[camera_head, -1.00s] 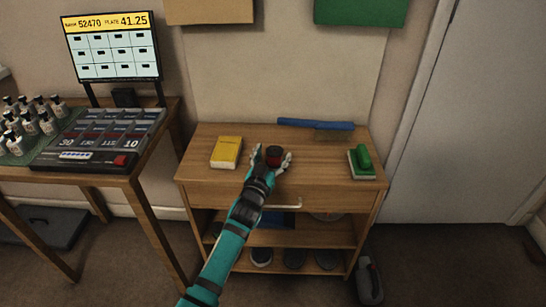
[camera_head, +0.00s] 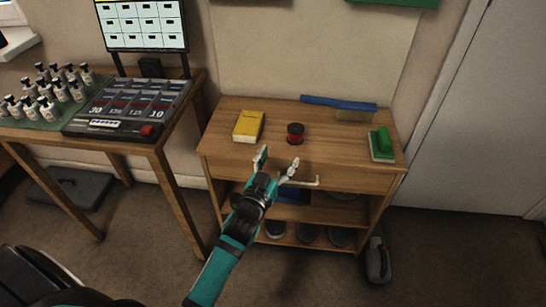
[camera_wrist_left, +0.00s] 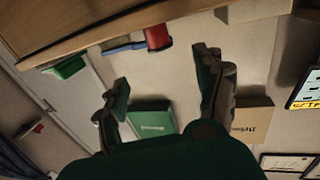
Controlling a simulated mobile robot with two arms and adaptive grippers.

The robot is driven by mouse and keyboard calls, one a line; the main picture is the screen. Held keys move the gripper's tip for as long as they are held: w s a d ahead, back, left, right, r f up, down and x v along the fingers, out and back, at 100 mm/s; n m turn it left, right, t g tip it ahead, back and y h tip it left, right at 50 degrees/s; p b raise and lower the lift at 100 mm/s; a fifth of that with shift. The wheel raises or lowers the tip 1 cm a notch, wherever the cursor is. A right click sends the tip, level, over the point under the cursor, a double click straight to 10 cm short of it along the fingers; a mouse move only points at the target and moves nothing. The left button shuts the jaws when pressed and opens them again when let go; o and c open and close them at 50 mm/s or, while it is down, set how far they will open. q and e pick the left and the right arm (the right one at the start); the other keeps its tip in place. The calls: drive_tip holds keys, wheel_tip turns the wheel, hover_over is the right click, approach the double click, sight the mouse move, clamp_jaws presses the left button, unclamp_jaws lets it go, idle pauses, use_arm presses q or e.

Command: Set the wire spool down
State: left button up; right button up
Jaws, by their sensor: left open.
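The wire spool (camera_head: 295,133), small with a red body and dark top, stands upright on the wooden cabinet top (camera_head: 225,158), between the yellow box and the green brush. It also shows in the left wrist view (camera_wrist_left: 158,37) at the upper middle. My left gripper (camera_head: 277,163) is open and empty in front of the cabinet's front edge, apart from the spool. Its two spread fingers show in the left wrist view (camera_wrist_left: 160,88) with nothing between them. My right gripper is not in view.
A yellow box (camera_head: 248,126) lies left of the spool. A blue-handled brush (camera_head: 338,105) lies behind it, and a green-handled brush (camera_head: 381,143) stands right. A drawer handle (camera_head: 305,182) sticks out near my fingers. A table with bottles (camera_head: 45,95) stands left.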

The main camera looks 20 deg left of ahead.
use_arm(q)
drive_tip(key=s+f+m+g, duration=0.1)
drive_tip(key=s+f+g, duration=0.6)
drive_tip(key=s+f, duration=0.4)
drive_tip(key=s+d+f+m+g, duration=0.1)
drive_tip(key=s+f+g, duration=0.7)
drive_tip(key=s, duration=1)
wheel_tip(320, 180, down, 5)
drive_tip(key=shift+s+r+h, duration=0.2)
drive_tip(key=shift+s+h, duration=0.1)
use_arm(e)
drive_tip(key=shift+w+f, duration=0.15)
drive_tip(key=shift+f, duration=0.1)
use_arm(q)
drive_tip(key=shift+d, duration=0.1)
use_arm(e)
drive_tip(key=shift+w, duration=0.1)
